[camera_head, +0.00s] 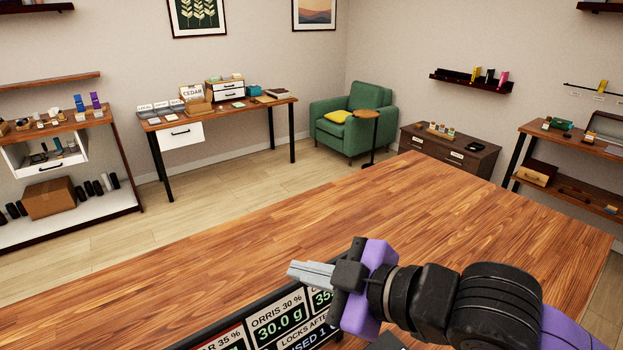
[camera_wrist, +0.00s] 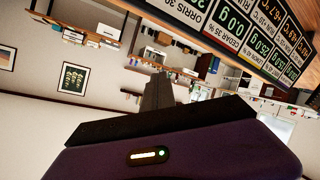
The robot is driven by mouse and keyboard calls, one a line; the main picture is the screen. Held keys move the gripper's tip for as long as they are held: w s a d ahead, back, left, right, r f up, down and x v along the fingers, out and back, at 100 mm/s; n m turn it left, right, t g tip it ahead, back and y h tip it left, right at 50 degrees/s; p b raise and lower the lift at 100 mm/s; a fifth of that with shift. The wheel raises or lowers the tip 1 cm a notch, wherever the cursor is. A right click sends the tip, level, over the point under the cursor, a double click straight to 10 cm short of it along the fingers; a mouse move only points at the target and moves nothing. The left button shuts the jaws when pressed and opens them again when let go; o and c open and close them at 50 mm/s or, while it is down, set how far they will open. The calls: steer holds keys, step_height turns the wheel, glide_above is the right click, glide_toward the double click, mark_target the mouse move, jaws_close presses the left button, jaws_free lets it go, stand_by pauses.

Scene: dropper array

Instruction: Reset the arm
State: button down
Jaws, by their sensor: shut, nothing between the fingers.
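My gripper (camera_head: 311,273) is shut and empty. In the head view it points left above the near part of the wooden table (camera_head: 400,205), beside a dark display panel (camera_head: 275,322). The panel shows readings such as "ORRIS 30 %" and "30.0 g", and its lower part is cut off by the frame. In the wrist view the closed fingers (camera_wrist: 158,92) point up the picture toward the far shelves, and the panel (camera_wrist: 245,35) shows at the upper right, tilted. My arm reaches in from the lower right of the head view.
The table's middle and far part are bare. Beyond it stand a desk (camera_head: 235,112) with boxes and cards, a green armchair (camera_head: 352,118), a dark low cabinet (camera_head: 450,150), and shelving (camera_head: 70,205) at the left. Open floor lies between them and the table.

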step_height(320, 180, up, 15)
steer(key=m+t+y, duration=0.4)
steer(key=t, duration=0.3)
steer(key=s+d+f+m+t+h, duration=0.1)
steer(key=s+d+m+t+h, duration=0.1)
steer(key=d+m+t+h, duration=0.9)
steer(key=s+d+f+m+g+h+b, duration=0.1)
steer(key=s+d+f+m+g+h, duration=0.1)
steer(key=s+d+f+m+h, duration=0.45)
steer(key=s+d+f+m+g+h, duration=0.1)
steer(key=s+d+f+g, duration=0.15)
steer(key=f, duration=0.65)
steer(key=s+f+n+g+y, duration=0.2)
steer(key=s+f+n+g, duration=0.1)
steer(key=s+f, duration=0.5)
steer(key=s+f+n+g+y+b, duration=0.1)
steer(key=s+f+n+g+y, duration=0.1)
steer(key=s+f, duration=0.7)
steer(key=s+d+n+g, duration=0.1)
steer(key=s+g, duration=0.1)
steer(key=s, duration=0.3)
steer(key=shift+s, duration=0.3)
